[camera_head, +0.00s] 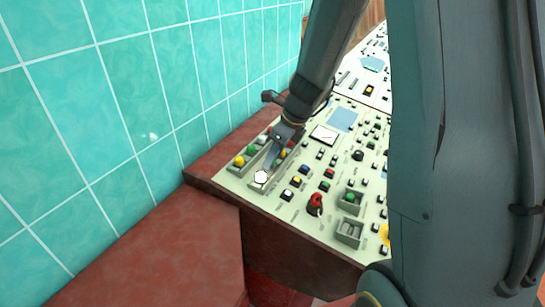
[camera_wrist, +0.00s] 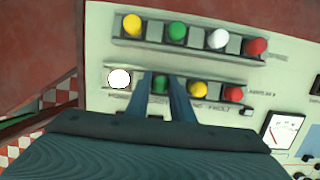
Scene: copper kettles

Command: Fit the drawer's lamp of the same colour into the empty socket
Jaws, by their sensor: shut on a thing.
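The lower lamp row shows in the wrist view with a white lamp (camera_wrist: 119,78) at its left end, then a green lamp (camera_wrist: 160,84), a yellow lamp (camera_wrist: 197,89) and a red lamp (camera_wrist: 234,94). My gripper (camera_wrist: 160,90) is shut on the green lamp, with a finger on each side of it, at the second place of that row. Whether the lamp is fully seated is hidden. In the head view my gripper (camera_head: 272,163) reaches down just behind the white lamp (camera_head: 261,177). I cannot make out a drawer or an empty socket.
A parallel upper row (camera_wrist: 188,45) holds yellow, green, white and red lamps. The console (camera_head: 310,175) carries buttons, a red knob (camera_head: 316,203) and grey boxes (camera_head: 349,233) to the right. A teal tiled wall (camera_head: 110,110) stands at left. A red ledge (camera_head: 150,255) is bare.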

